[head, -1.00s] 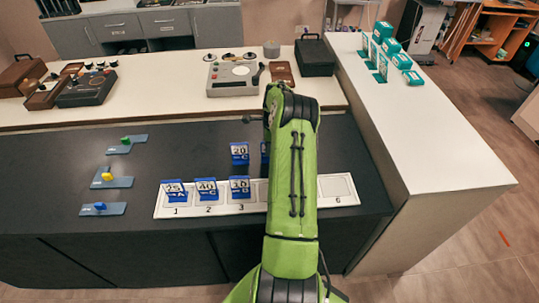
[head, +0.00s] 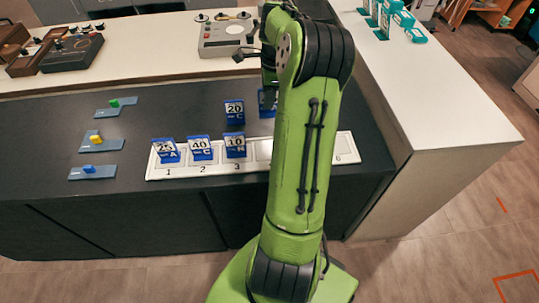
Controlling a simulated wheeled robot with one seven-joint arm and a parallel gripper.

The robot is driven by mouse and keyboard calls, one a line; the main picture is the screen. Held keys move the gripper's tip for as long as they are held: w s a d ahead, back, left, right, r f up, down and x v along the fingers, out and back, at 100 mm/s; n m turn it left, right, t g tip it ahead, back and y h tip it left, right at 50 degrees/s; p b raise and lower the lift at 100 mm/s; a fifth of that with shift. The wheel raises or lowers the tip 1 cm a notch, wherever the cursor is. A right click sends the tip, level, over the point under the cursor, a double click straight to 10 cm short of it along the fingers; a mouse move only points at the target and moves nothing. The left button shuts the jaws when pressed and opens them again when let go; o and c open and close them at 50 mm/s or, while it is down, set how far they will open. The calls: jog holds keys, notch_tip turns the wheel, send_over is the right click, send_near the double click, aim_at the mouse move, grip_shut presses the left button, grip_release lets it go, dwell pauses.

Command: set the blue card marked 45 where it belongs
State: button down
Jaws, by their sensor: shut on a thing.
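A blue card (head: 265,103) shows as a narrow strip at the left edge of my green arm; its number is hidden. My gripper (head: 268,86) is mostly behind the arm, just above this card, and appears shut on it. A white strip (head: 187,173) with numbered places lies along the dark counter's front. Blue cards reading 25 (head: 166,150), 40 (head: 200,147) and 10 (head: 235,145) stand at places 1, 2 and 3. Place 6 is bare; my arm covers most of places 4 and 5. A blue card reading 20 (head: 234,112) stands behind the strip.
Three flat blue-grey pieces, with a green block (head: 114,103), a yellow block (head: 96,139) and a blue block (head: 89,170), lie at left. A grey device (head: 226,38) stands on the white counter behind. Dark counter between these pieces and the cards is clear.

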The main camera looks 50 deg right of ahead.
jog(key=s+a+f+b, duration=0.2)
jog(key=s+a, duration=0.1)
jog(key=a, duration=0.1)
notch_tip(320, 180, down, 9)
jog(key=b, duration=0.3)
jog(key=shift+s+b, duration=0.1)
jog(key=shift+b, duration=0.2)
jog(key=shift+f, duration=0.1)
jog(key=c, duration=1.1)
grip_release()
